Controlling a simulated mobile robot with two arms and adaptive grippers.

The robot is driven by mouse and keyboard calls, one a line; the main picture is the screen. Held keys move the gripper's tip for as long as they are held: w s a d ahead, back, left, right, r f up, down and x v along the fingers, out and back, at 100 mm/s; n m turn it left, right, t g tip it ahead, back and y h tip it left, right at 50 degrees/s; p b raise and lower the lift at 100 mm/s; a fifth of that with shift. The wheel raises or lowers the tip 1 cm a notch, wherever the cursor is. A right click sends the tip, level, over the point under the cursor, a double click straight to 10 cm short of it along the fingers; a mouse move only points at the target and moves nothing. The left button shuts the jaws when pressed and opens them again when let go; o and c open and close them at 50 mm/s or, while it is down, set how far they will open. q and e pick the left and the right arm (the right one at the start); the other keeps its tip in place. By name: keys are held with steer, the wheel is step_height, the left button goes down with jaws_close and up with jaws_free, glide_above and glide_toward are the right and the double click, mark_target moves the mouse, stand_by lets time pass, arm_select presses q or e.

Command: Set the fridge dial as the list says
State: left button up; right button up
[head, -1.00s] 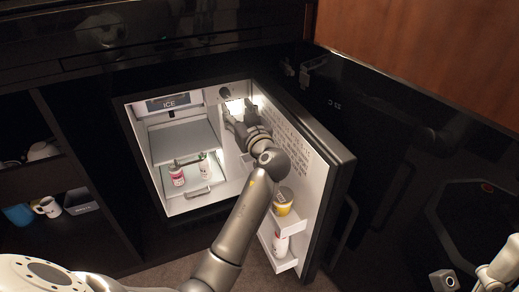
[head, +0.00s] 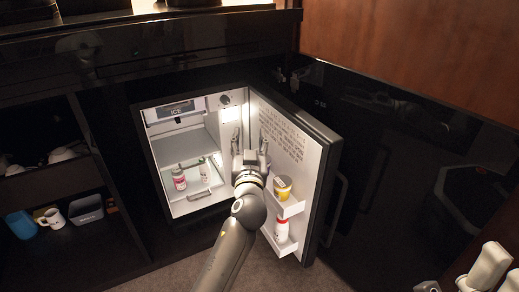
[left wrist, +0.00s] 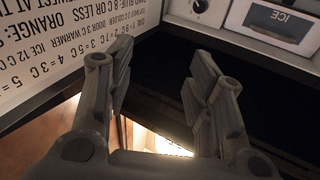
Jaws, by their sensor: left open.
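The dial (head: 225,100) is a small round knob at the top right inside the open mini fridge (head: 188,132). Its setting is too small to read. The list (head: 285,135) is black print on the inner face of the fridge door; the left wrist view shows part of it (left wrist: 60,45) upside down, with lines on colder, warmer and degrees. My left gripper (head: 249,142) is open and empty, pointing up between the fridge opening and the door, below and right of the dial. Its two spread fingers (left wrist: 163,78) also show in the left wrist view.
The ICE compartment (head: 182,108) is at the fridge top. A yellow tub (head: 283,184) and a white bottle (head: 282,228) sit in door racks. The open door's edge (head: 325,190) stands close right of my arm.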

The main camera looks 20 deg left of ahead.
arm_select(q)
steer(key=shift+s+d+r+m+t+h, duration=0.3)
steer(key=shift+d+m+h, duration=0.2)
steer(key=shift+d+h, duration=0.25)
steer(key=shift+s+d+r+m+t+h, duration=0.3)
steer(key=shift+d+m+t+h, duration=0.25)
steer(key=shift+d, duration=0.35)
steer(key=shift+s+d+r+m+t+h, duration=0.25)
steer(key=shift+s+d+m+h, duration=0.15)
steer(key=shift+d+h, duration=0.35)
